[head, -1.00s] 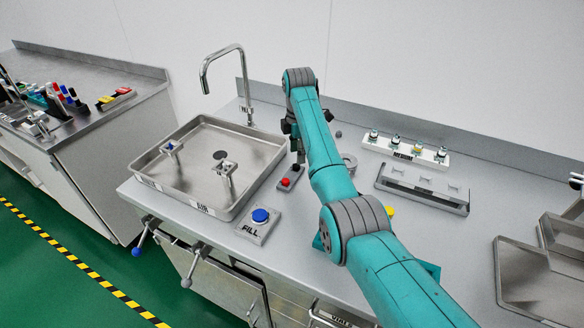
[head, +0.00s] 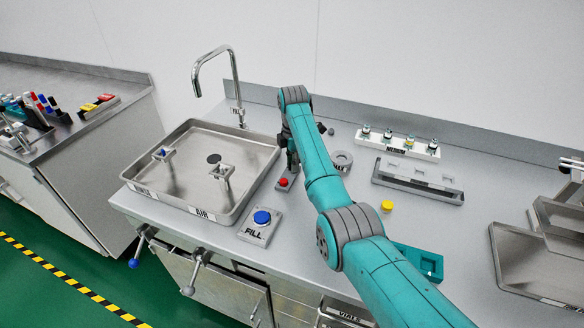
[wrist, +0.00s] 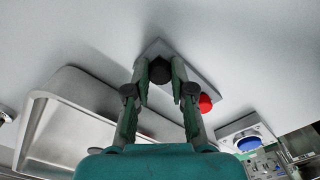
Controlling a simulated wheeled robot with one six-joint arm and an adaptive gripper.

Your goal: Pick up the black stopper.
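The black stopper (wrist: 160,72) shows in the wrist view on a small grey plate (wrist: 184,56), beside a red stopper (wrist: 206,103). My gripper (wrist: 160,78) is open, with one finger on each side of the black stopper. A gap seems to remain between the fingers and the stopper; whether either finger touches it I cannot tell. In the head view my gripper (head: 291,158) points down over the plate and hides the black stopper. The red stopper (head: 283,182) shows just in front of it.
A steel sink tray (head: 190,202) with a tap (head: 238,85) lies to the left. The blue FILL button (head: 262,217) is in front. A grey ring (head: 343,158), a yellow cap (head: 387,206) and a vial rack (head: 400,148) are to the right.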

